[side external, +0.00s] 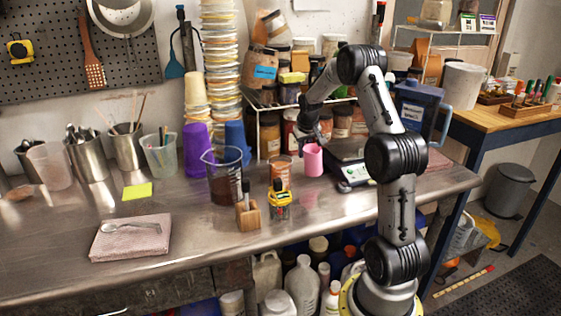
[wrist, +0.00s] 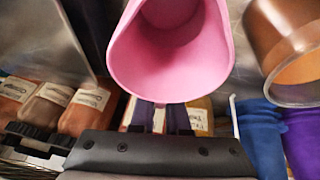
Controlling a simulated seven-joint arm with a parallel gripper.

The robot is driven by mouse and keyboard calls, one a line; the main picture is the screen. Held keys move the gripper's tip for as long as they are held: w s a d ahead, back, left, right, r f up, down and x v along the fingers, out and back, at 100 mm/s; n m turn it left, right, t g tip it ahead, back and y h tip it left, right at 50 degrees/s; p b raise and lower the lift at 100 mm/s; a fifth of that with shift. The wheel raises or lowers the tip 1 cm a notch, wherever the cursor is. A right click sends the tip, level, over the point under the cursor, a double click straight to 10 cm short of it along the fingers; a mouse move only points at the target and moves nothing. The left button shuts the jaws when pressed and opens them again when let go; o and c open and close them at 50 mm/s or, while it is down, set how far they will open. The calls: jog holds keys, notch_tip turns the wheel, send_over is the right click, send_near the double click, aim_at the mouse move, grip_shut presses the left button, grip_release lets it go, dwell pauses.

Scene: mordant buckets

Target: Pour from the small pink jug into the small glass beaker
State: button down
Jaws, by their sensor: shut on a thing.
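The small pink jug (side external: 313,161) is upright under my gripper (side external: 311,141), which is shut on it. In the wrist view the jug (wrist: 170,60) fills the upper middle, with its open mouth and smooth pink inside showing; I make out no liquid in it. I cannot tell whether its base touches the bench. A small glass beaker (side external: 280,170), amber-orange in look, stands just left of the jug, apart from it. An amber vessel (wrist: 288,45), likely this beaker, shows at upper right in the wrist view.
A larger beaker (side external: 223,178) with dark contents stands left of the small one. A yellow-and-black item (side external: 279,207) and a wooden block (side external: 248,215) stand in front. A scale (side external: 352,177) is right of the jug. Shelved jars (side external: 270,137) stand behind. The front bench is mostly clear.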

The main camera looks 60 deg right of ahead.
jog(key=shift+s+d+f+t, duration=0.1)
jog(key=shift+s+d+t, duration=0.1)
jog(key=shift+t, duration=0.1)
jog(key=shift+d+y, duration=0.1)
jog(key=shift+y, duration=0.2)
